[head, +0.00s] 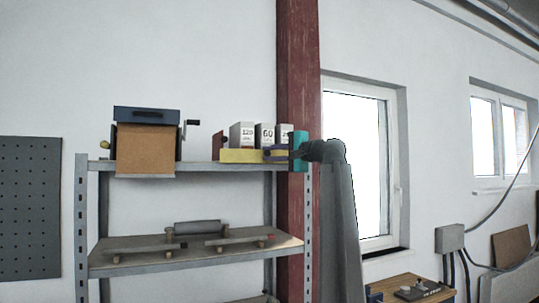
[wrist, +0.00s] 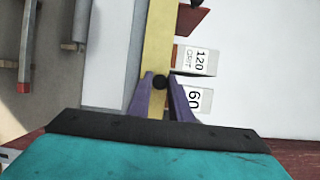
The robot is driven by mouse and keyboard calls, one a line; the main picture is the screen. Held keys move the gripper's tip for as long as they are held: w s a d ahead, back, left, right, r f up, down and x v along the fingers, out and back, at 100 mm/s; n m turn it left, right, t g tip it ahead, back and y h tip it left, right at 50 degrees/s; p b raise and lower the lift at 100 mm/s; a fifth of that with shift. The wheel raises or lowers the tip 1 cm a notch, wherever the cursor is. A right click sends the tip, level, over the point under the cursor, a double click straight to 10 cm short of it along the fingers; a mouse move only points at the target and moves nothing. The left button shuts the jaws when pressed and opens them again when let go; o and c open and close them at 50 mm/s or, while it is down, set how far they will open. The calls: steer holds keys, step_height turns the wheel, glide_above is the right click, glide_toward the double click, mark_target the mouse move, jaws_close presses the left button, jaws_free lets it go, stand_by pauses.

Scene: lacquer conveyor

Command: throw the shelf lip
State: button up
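A yellow bar (head: 240,155) runs along the front of the top shelf, in front of the grit boxes; it also shows in the wrist view (wrist: 157,40). A dark red wedge-shaped piece (wrist: 192,19) stands by its far end. My gripper (head: 268,153) has reached the bar's right end from the right. The teal gripper body hides the bar's near end.
Boxes marked 120 (head: 242,135) and 60 (head: 265,136) stand close behind the bar. A brown-fronted box with a crank (head: 146,148) sits on the left of the top shelf. A red post (head: 297,75) rises behind the rack's right side. The lower shelf (head: 135,257) holds metal bars and a roller.

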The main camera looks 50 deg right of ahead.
jaws_close()
steer(key=shift+a, duration=0.35)
steer(key=shift+d, duration=0.3)
steer(key=shift+f+b, duration=0.1)
steer(key=shift+b, duration=0.25)
steer(key=shift+f, duration=0.1)
